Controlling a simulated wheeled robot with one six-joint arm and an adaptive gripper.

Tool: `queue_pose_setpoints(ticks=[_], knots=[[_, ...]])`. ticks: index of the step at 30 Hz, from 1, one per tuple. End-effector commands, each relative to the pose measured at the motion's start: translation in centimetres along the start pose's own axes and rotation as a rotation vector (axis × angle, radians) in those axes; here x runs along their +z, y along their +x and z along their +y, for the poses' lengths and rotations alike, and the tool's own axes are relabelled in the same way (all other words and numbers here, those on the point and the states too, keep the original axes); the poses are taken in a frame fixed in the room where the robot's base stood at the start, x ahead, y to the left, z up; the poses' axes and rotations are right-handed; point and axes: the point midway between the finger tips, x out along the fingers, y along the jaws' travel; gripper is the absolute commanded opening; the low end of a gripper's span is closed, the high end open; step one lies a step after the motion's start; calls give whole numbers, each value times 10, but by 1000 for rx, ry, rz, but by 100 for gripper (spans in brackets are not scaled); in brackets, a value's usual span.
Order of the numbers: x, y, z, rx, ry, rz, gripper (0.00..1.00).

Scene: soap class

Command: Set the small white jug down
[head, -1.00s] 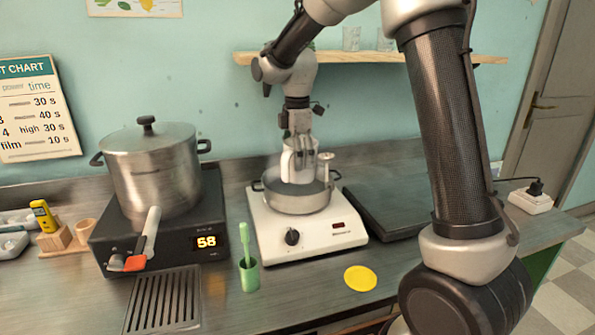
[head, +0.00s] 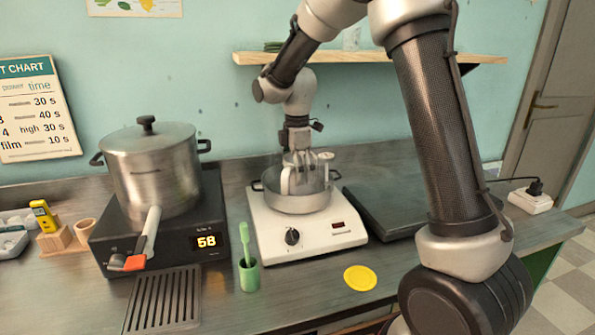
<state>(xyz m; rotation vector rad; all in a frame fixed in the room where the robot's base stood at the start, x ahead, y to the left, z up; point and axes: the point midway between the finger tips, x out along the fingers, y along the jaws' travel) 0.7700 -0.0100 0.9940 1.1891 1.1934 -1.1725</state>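The small white jug (head: 289,181) is down inside the shallow steel pan (head: 296,203), on the pan's left side. Its lower end is hidden behind the pan's front wall, so I cannot see whether it touches the bottom. My gripper (head: 306,165) is low over the pan, at the jug's upper part, and looks shut on it. The fingertips are small and partly merged with the jug. The pan stands on a white hotplate (head: 310,236). A pale round-topped piece (head: 326,156) shows at the pan's right, close to my gripper.
A large lidded pot (head: 152,170) stands on a black cooker (head: 205,220) to the left. A green cup with a brush (head: 249,275) and a yellow disc (head: 360,278) are in front. A dark flat plate (head: 382,207) lies right of the hotplate. A shelf (head: 400,58) runs above.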

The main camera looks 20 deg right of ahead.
Motion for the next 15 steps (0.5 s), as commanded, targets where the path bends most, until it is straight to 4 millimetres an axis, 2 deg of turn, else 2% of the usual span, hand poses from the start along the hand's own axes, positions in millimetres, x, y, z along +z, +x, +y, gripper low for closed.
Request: queue_pose_setpoints(ticks=[9,11,15], knots=[[0,-4,0,1,0,0,100],[0,-11,0,2,0,0,100],[0,-38,1,5,0,1,100]])
